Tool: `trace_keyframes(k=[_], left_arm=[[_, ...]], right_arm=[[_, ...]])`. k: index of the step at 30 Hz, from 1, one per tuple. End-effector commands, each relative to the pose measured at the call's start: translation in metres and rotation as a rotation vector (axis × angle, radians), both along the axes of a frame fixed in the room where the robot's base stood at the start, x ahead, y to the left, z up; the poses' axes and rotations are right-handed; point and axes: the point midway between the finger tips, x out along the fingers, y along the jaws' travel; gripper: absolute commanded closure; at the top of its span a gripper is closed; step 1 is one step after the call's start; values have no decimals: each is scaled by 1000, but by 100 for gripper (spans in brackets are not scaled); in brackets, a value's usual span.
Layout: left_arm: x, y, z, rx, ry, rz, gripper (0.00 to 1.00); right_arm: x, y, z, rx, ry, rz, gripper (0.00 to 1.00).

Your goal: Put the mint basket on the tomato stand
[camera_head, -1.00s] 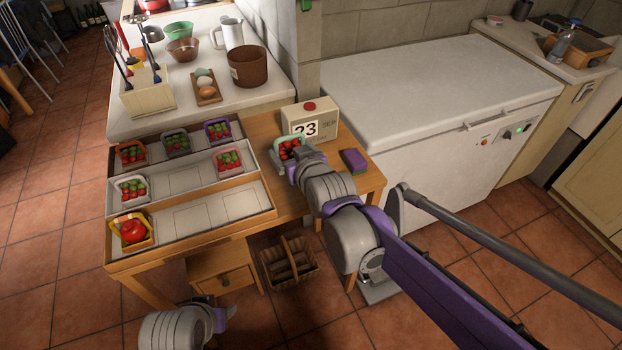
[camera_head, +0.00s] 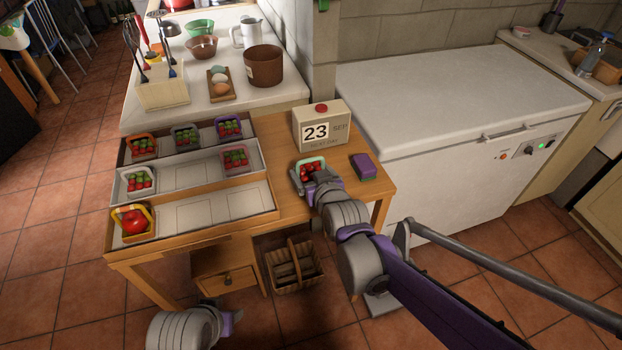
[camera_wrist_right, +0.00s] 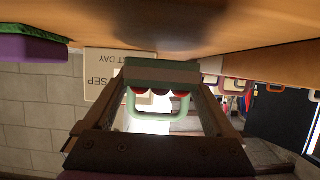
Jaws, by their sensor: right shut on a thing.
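The mint-green basket (camera_head: 311,162) holds red tomatoes and is over the right part of the wooden table, in front of the calendar. My right gripper (camera_head: 304,186) is shut on it; the wrist view shows the mint basket (camera_wrist_right: 160,76) between the fingers, upside down in the picture. Whether its base touches the table is hard to tell. The tiered tomato stand (camera_head: 230,211) is to its left, with bare marked places on the front and middle tiers. My left gripper (camera_head: 232,318) is low at the bottom edge, empty-looking, its jaws unclear.
The stand carries a yellow basket (camera_head: 134,222), white basket (camera_head: 138,181), pink basket (camera_head: 235,158), orange basket (camera_head: 143,147), grey basket (camera_head: 186,136) and purple basket (camera_head: 229,127). A calendar (camera_head: 320,127) and purple sponge (camera_head: 364,167) are near my right gripper. A wicker basket (camera_head: 294,267) is below.

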Motion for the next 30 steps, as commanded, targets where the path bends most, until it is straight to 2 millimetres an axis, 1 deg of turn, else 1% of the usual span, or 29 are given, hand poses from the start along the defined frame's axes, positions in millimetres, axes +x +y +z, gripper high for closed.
trace_keyframes(k=[1,4,11,15,16,17,26,29,30], left_arm=[[0,0,-3,0,1,0,50],[0,0,-6,0,2,0,50],[0,0,-5,0,2,0,50],[0,0,-9,0,3,0,50],[0,0,-8,0,3,0,50],[0,0,-8,0,2,0,50],[0,0,-5,0,2,0,50],[0,0,-3,0,1,0,50],[0,0,-3,0,1,0,50]], right_arm=[[0,0,-10,0,0,0,67],[0,0,-21,0,0,0,67],[0,0,-20,0,0,0,67],[0,0,-25,0,0,0,67],[0,0,-24,0,0,0,5],[0,0,-24,0,0,0,0],[0,0,-20,0,0,0,0],[-7,-2,-16,0,0,0,0],[-12,-4,-14,0,0,0,0]])
